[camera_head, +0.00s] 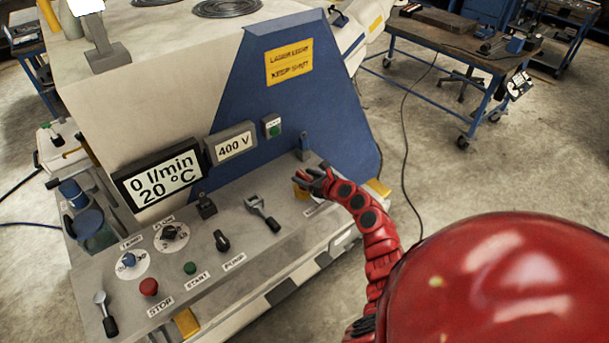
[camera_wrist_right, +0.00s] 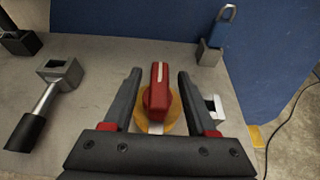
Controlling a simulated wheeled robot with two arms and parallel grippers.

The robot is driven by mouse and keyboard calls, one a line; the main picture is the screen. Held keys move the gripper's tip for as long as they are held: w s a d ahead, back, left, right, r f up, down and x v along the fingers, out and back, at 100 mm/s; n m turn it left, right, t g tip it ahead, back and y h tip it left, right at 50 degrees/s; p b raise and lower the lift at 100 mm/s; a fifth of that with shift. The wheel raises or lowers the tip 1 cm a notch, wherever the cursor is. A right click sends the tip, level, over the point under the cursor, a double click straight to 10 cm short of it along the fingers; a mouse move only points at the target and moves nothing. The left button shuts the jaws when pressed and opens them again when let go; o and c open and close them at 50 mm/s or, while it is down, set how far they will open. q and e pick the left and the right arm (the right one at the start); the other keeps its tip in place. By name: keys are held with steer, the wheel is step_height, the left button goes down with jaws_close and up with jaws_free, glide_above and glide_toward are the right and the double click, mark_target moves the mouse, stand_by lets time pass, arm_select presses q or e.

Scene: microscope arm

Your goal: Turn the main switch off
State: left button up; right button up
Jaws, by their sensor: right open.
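The main switch has a red handle (camera_wrist_right: 159,88) with a white mark, on a yellow round plate (camera_wrist_right: 150,125), in the right wrist view. The handle points away from the wrist camera, roughly along the fingers. My right gripper (camera_wrist_right: 158,74) is open, with one dark finger on each side of the handle. Small gaps show between the fingers and the handle. In the head view, my right gripper (camera_head: 312,181) is over the right end of the console and covers most of the switch. Only a bit of the yellow plate (camera_head: 299,192) shows there. My left gripper is out of view.
Left of the switch is a lever with a square metal head (camera_wrist_right: 60,72). Behind it stands a padlock (camera_wrist_right: 228,14) on a small block. The grey console (camera_head: 236,255) also carries a red stop button (camera_head: 148,287), a green start button (camera_head: 190,268) and several knobs. A blue panel (camera_head: 285,110) rises behind.

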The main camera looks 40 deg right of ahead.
steer(key=shift+w, duration=0.15)
steer(key=shift+c, duration=0.3)
jaws_close()
stand_by(1.1)
